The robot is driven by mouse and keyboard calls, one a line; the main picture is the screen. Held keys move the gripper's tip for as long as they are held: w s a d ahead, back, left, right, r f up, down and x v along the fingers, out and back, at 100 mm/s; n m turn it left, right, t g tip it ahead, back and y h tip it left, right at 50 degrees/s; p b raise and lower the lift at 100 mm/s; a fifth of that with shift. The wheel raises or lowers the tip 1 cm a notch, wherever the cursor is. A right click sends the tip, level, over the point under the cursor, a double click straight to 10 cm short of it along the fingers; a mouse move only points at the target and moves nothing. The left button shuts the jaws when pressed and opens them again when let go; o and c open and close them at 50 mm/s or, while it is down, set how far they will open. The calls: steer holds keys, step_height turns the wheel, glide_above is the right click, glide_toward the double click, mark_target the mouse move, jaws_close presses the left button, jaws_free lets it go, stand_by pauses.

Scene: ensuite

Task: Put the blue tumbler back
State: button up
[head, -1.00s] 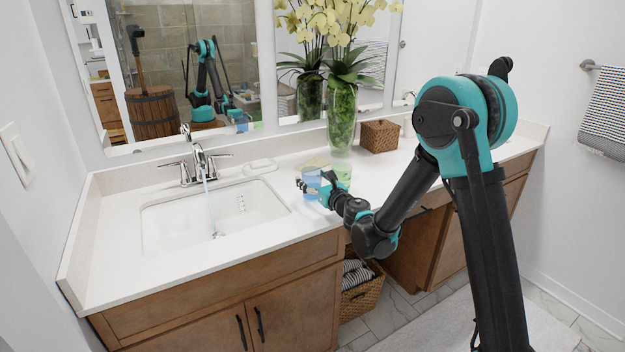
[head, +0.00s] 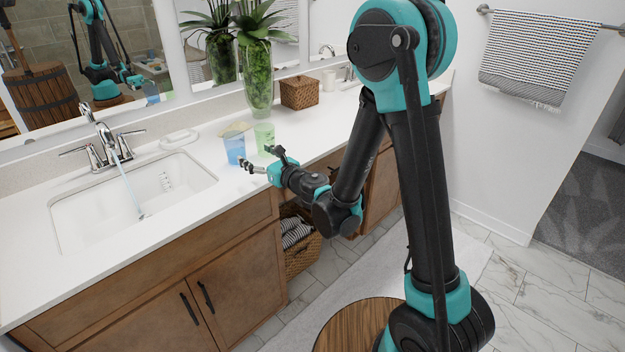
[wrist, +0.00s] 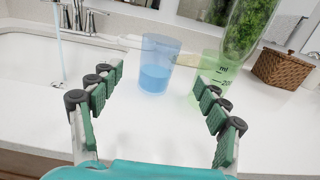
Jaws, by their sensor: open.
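The blue tumbler (head: 234,147) stands upright on the white counter, to the right of the sink. It is translucent, and its lower part looks a deeper blue. In the wrist view the blue tumbler (wrist: 157,64) stands beyond the fingertips, between the lines of the two fingers. My gripper (head: 262,159) is open and empty over the counter's front part, just short of the tumbler. In the wrist view my gripper (wrist: 160,80) shows both fingers spread wide with nothing between them.
A green translucent cup (head: 264,138) stands just right of the tumbler, close to the right finger. The sink (head: 130,195) with running water (head: 128,178) lies left. A plant vase (head: 258,80) and wicker box (head: 299,93) stand behind. A white soap dish (head: 178,139) is near the faucet.

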steer(key=w+d+r+m+t+h, duration=0.1)
steer(key=w+d+m+t+h, duration=0.15)
steer(key=d+m, duration=0.45)
steer(key=w+d+r+m+t+h, duration=0.1)
steer(key=w+d+m+h, duration=0.1)
steer(key=d+m+h, duration=0.45)
steer(key=w+d+r+m+t+h, duration=0.1)
steer(key=w+d+m, duration=0.1)
steer(key=d+m, duration=0.5)
steer(key=s+d+f+m+g+h, duration=0.1)
steer(key=s+d+f+m+h, duration=0.1)
steer(key=d+m, duration=0.35)
steer(key=s+d+f+m+g+h, duration=0.1)
steer(key=d+m+h, duration=0.1)
steer(key=d, duration=0.6)
steer(key=s+d+f+m+g+h, duration=0.2)
steer(key=s+d+f+m+g, duration=0.4)
steer(key=s+d+f+m, duration=0.4)
steer(key=s+a+f+m+g+y, duration=0.1)
steer(key=s+m+g, duration=0.1)
steer(key=s+m, duration=0.2)
steer(key=s+a+f+m+g+y, duration=0.1)
steer(key=s+f+m+g, duration=0.1)
steer(key=s, duration=0.8)
steer(key=shift+m, duration=0.9)
steer(key=shift+f, duration=0.1)
